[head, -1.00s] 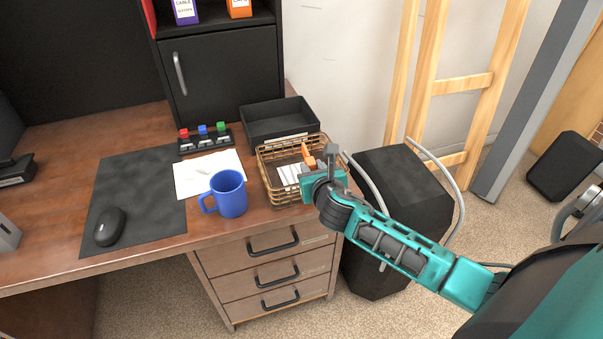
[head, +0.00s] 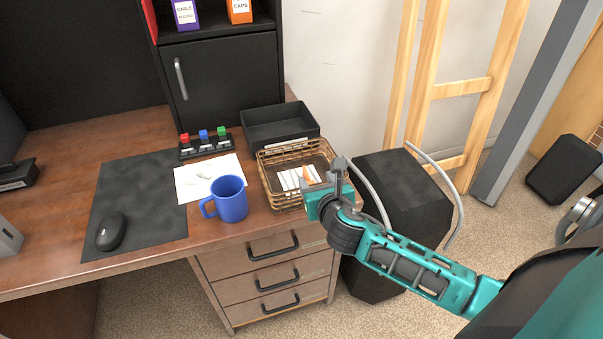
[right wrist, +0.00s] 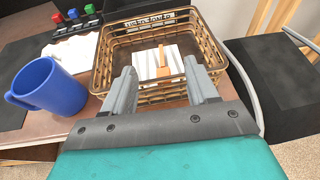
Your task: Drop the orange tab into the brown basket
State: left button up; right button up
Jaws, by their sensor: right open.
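The brown wire basket (head: 272,192) stands at the right end of the desk; it fills the middle of the right wrist view (right wrist: 101,72). The orange tab (right wrist: 162,60) is inside it, standing or leaning among white cards or slips; in the head view only a small orange part (head: 307,174) shows beside my gripper. My right gripper (head: 325,175) is at the basket's near right rim. In the right wrist view its two grey fingers (right wrist: 160,78) are spread, with nothing between them and the tab beyond their tips. My left gripper is out of view.
A black tray (head: 262,131) stands behind the basket. A blue mug (head: 230,199), white paper (head: 190,181) and a rack of coloured pieces (head: 206,147) lie to its left. A black bin (head: 398,185) with curved grey handles stands right of the desk.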

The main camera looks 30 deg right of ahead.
jog(key=v, duration=0.8)
jog(key=shift+p, duration=0.4)
jog(key=shift+s, duration=0.1)
jog(key=s+a+f+m+g+y, duration=0.1)
jog(key=s+a+f+m+y, duration=0.2)
jog(key=m, duration=1.2)
jog(key=s+a+f+m+g+y, duration=0.1)
jog(key=s+a+f+m+y, duration=0.2)
jog(key=m, duration=1.2)
jog(key=s+a+f, duration=0.3)
jog(key=a+f, duration=0.2)
jog(key=shift+a+f+y, duration=0.25)
jog(key=shift+a+y, duration=0.05)
jog(key=shift+a, duration=0.05)
